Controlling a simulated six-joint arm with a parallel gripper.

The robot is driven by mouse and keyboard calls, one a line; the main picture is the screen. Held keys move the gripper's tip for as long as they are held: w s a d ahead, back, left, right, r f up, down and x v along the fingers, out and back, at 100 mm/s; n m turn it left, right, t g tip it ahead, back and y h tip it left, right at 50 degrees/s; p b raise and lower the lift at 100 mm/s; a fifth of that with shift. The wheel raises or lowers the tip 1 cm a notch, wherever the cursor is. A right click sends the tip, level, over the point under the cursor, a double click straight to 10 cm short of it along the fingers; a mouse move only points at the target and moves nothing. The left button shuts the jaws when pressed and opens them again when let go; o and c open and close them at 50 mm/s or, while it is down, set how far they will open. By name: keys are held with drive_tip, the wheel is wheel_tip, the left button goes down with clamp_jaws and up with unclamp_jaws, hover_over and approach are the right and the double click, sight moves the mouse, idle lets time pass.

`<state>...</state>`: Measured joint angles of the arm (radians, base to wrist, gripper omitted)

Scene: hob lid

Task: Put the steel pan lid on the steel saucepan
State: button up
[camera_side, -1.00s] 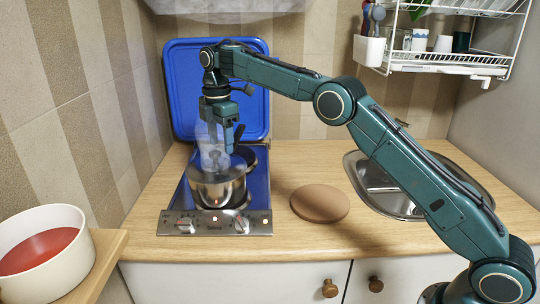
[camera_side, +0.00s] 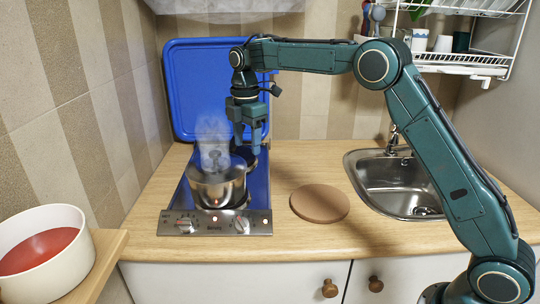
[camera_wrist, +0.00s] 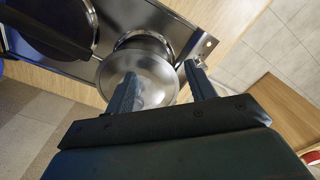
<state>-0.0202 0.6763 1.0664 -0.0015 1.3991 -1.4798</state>
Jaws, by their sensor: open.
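The steel saucepan (camera_side: 217,190) stands on the front of the hob. The steel pan lid (camera_wrist: 137,76) appears to lie on top of it, with a knob (camera_side: 213,158) showing through pale steam. I cannot tell whether it is seated evenly all round. My gripper (camera_side: 249,150) is open and empty, above and to the right of the saucepan in the side view. In the wrist view its two fingers (camera_wrist: 164,88) show in front of the lid and to its right, apart from each other.
A dark round item (camera_side: 243,156) sits on the rear of the hob (camera_side: 256,205). A blue tray (camera_side: 190,85) leans on the wall behind. A round brown board (camera_side: 320,204) lies bare to the right, before the sink (camera_side: 395,185). A white pot (camera_side: 45,255) stands at front left.

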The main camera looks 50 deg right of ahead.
drive_tip(key=s+d, duration=1.3)
drive_tip(key=s, duration=0.2)
drive_tip(key=f, duration=1.2)
drive_tip(key=shift+d+f, duration=0.1)
drive_tip(key=shift+d, duration=0.1)
idle(0.3)
drive_tip(key=s+a+r+m+t, duration=0.1)
drive_tip(key=s+a+r+m, duration=0.35)
drive_tip(key=r, duration=0.25)
drive_tip(key=s+a+r+m+t, duration=0.2)
drive_tip(key=s+a+r+m, duration=0.15)
drive_tip(key=s+r, duration=0.2)
drive_tip(key=s+a+r+m+t, duration=0.1)
drive_tip(key=s+a+r+m, duration=0.1)
drive_tip(key=s+m, duration=0.2)
drive_tip(key=s+a+r+m+t, duration=0.1)
drive_tip(key=s+a+r+m, duration=0.1)
drive_tip(key=s+m, duration=0.3)
drive_tip(key=shift+s+t, duration=0.3)
drive_tip(key=shift+s, duration=2.1)
drive_tip(key=shift+a, duration=0.1)
